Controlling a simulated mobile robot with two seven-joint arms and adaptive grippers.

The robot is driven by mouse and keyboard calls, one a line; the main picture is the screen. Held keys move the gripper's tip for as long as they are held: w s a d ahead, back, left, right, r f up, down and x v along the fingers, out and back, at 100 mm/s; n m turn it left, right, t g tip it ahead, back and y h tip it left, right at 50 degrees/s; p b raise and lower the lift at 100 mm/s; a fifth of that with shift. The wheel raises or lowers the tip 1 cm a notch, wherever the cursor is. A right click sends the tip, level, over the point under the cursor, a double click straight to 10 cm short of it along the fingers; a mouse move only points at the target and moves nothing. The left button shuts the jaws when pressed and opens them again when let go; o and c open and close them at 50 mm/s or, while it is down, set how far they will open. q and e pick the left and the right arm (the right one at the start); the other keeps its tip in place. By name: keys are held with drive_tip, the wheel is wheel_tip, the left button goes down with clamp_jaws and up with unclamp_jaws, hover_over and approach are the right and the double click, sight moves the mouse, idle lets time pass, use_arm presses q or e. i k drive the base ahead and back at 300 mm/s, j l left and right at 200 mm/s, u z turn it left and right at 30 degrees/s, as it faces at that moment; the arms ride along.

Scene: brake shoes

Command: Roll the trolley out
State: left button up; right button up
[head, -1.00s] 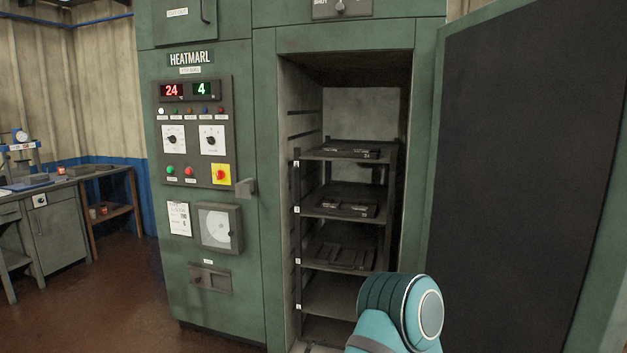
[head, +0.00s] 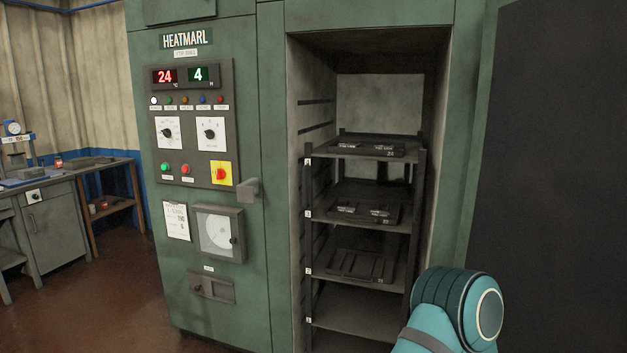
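The trolley (head: 419,200) is a dark rack with several shelves, standing inside the open oven chamber. Its upper shelves carry dark trays; the top tray (head: 367,149) and the second tray (head: 364,212) hold small parts with pale marks. A ribbed dark tray (head: 360,265) lies on the shelf below. The lower shelf (head: 360,310) looks bare. The trolley's base and wheels are out of view. A teal link of one of my arms shows at the lower right, in front of the chamber's right side. Neither gripper is in view.
The green oven (head: 262,180) has a control panel (head: 193,125) on its left front and a latch (head: 249,190) beside the opening. Its dark-lined door (head: 560,180) stands open at the right. A workbench (head: 60,190) stands at the far left, with open brown floor (head: 100,290) before it.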

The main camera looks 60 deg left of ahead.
sight(349, 315)
drive_tip(key=i+j, duration=0.1)
drive_tip(key=j, duration=0.4)
drive_tip(key=i+j, duration=0.15)
drive_tip(key=j, duration=0.3)
drive_tip(key=i+j+z, duration=0.1)
drive_tip(key=j, duration=0.4)
drive_tip(key=i+j, duration=0.1)
drive_tip(key=j, duration=0.4)
